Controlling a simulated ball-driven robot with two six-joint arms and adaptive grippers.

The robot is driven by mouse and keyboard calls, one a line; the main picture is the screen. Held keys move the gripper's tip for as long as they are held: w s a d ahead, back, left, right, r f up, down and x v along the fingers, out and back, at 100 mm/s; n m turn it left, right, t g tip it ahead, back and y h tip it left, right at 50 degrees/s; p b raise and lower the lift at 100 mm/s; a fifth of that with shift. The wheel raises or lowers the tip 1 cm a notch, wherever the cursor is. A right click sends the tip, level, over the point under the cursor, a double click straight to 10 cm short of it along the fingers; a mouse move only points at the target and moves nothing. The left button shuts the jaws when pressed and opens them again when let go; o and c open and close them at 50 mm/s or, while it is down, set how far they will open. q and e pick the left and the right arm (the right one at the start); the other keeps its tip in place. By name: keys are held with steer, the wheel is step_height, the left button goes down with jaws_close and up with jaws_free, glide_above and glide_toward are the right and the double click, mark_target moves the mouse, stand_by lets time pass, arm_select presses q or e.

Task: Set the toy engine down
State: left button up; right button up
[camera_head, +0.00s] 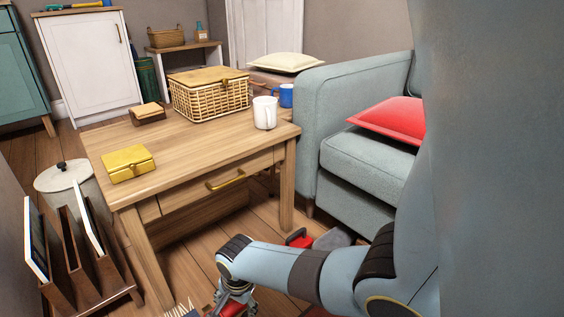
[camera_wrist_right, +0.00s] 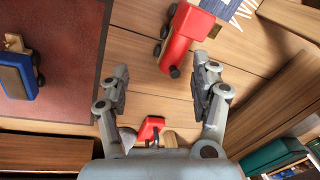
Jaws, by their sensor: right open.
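The red toy engine (camera_wrist_right: 180,40), with dark wheels and a black round end piece, is on the wooden floor in the right wrist view. My right gripper (camera_wrist_right: 160,78) is open, and its spread fingers hold nothing. The engine is just beyond the fingertips, nearer the right finger; whether they touch is hard to tell. In the head view my right gripper (camera_head: 234,298) is low in front of the table, with a bit of red (camera_head: 233,309) partly hidden beneath it. My left gripper is not in view.
A wooden table (camera_head: 200,150) carries a yellow box (camera_head: 128,163), a wicker basket (camera_head: 209,98) and mugs. A file rack (camera_head: 80,258) stands at left, a sofa (camera_head: 370,160) at right. A blue toy (camera_wrist_right: 15,80) is on a red rug (camera_wrist_right: 60,50).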

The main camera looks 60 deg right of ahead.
steer(key=s+a+r+n+t, duration=0.2)
steer(key=s+r+n+t, duration=0.15)
steer(key=s+n, duration=0.45)
steer(key=s+a+r+n+t, duration=0.1)
steer(key=s+r+n, duration=0.3)
steer(key=r, duration=0.5)
steer(key=s+a+r+n+t, duration=0.1)
steer(key=s+r+n, duration=0.3)
steer(key=r, duration=0.5)
steer(key=shift+s+a+r+n+t+y, duration=0.35)
steer(key=shift+s+t, duration=0.4)
steer(key=shift+s, duration=0.25)
